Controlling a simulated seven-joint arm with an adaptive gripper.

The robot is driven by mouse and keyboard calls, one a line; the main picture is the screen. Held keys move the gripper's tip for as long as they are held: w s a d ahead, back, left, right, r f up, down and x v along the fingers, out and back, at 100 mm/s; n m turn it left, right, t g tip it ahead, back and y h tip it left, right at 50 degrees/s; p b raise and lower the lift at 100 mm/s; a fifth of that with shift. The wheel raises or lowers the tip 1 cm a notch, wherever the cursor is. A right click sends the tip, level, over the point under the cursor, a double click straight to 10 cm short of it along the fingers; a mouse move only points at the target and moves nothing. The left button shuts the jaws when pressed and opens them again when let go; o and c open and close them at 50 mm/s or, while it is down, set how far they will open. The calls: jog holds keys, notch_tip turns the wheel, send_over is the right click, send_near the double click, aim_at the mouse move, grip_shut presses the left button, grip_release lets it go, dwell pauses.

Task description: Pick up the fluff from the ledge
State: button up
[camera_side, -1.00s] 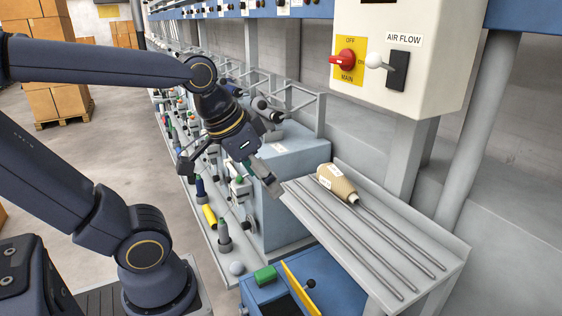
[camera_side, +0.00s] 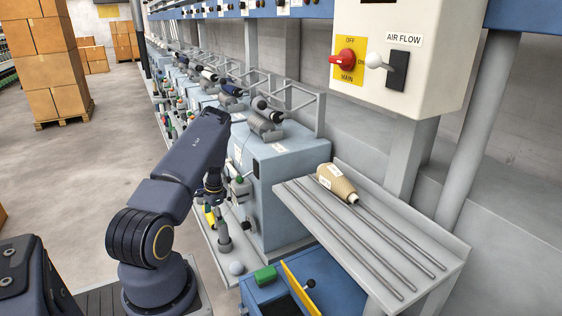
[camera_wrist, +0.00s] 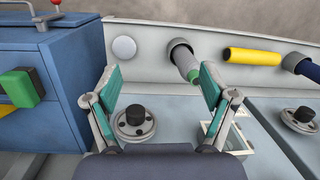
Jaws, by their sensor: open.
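A small pale grey-white round ball, which looks like the fluff (camera_side: 236,268), sits on the long grey ledge (camera_side: 208,248) at its near end. In the wrist view the fluff (camera_wrist: 124,48) lies beyond the fingertips, towards the left one, on the ledge (camera_wrist: 146,35). My gripper (camera_wrist: 160,76) is open with nothing between its two teal-padded fingers. In the side view my gripper (camera_side: 212,194) is partly hidden by my arm and hangs above the ledge, apart from the fluff.
A blue box (camera_wrist: 50,70) with a green button (camera_wrist: 20,86) is on the left. A shelf (camera_side: 440,250) holds a beige cone (camera_side: 336,182) and rods.

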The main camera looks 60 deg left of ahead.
jog(key=m+t, duration=0.2)
send_over(236, 265)
jog(key=shift+h, duration=0.4)
notch_tip(236, 265, down, 17)
jog(key=shift+w+r, duration=0.15)
jog(key=shift+r, duration=0.05)
notch_tip(236, 265, down, 6)
jog(key=shift+r, duration=0.1)
jog(key=c, duration=0.9)
jog(key=shift+c, duration=0.2)
